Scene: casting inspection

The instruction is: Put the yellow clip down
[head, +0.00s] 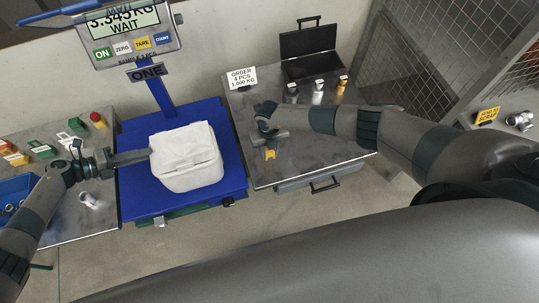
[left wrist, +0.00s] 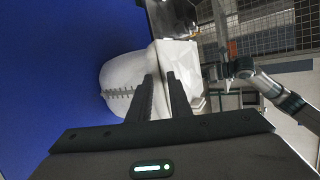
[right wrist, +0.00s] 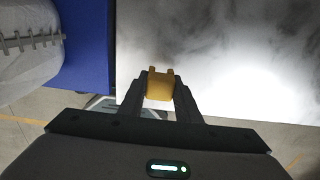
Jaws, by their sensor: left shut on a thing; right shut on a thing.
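The yellow clip (head: 270,155) is between the fingertips of my right gripper (head: 270,147), over the grey metal table (head: 320,150) near its front left part. In the right wrist view the clip (right wrist: 160,86) sits upright between the two fingers, its two prongs pointing away. I cannot tell whether it touches the table. My left gripper (head: 147,156) is shut on the left side of the white bag (head: 186,158), which rests on the blue scale (head: 235,170). In the left wrist view the fingers press on the bag (left wrist: 182,60), whose stitched seam shows.
An order card (head: 241,78), an open black case (head: 308,52) and several small weights (head: 318,92) stand at the table's back. A wire cage (head: 420,50) is on the right. Coloured blocks (head: 42,151) and a blue bin (head: 12,190) are left.

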